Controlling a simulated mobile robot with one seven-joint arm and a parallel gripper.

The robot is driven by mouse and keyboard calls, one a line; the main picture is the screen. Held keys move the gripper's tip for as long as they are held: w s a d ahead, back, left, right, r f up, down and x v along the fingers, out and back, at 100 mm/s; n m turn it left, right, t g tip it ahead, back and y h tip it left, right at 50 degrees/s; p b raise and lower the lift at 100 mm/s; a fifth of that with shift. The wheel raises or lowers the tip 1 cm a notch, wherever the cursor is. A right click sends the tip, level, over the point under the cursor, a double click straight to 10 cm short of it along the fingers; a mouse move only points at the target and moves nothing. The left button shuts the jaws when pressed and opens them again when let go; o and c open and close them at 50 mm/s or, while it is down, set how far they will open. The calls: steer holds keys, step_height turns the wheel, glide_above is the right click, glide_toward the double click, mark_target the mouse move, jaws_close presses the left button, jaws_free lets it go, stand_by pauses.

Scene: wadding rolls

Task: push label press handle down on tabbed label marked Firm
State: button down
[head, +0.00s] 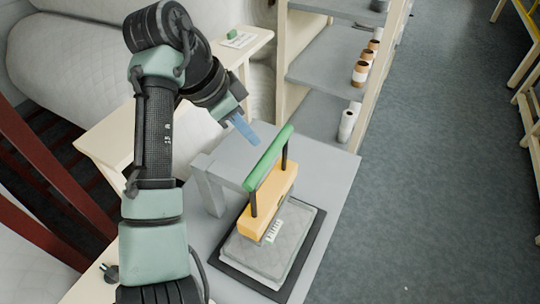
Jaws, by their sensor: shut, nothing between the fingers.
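The label press has a green bar handle (268,158) on two dark posts, above a yellow-orange press head (267,203). The handle stands raised well above the head. Under the head lies a grey quilted pad (257,255) on a dark base plate (312,243). A small whitish label (272,231) with dark marks shows at the front edge of the head; its wording is too small to read. My gripper (244,130), with blue fingers, is shut and empty. In the picture it is up and left of the handle's far end, apart from it.
A grey block-like stand (215,165) is behind the press on the grey table (335,185). Shelves (325,60) with several small rolls stand behind. Large white wadding rolls (75,65) lie at the back left. Open floor (440,150) is to the right.

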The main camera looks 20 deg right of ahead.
mark_target(266, 153)
steer(key=b+x, duration=0.3)
steer(key=x, duration=0.2)
steer(key=shift+d+f+b, duration=0.1)
steer(key=shift+f+b, duration=0.15)
steer(key=shift+b, duration=0.1)
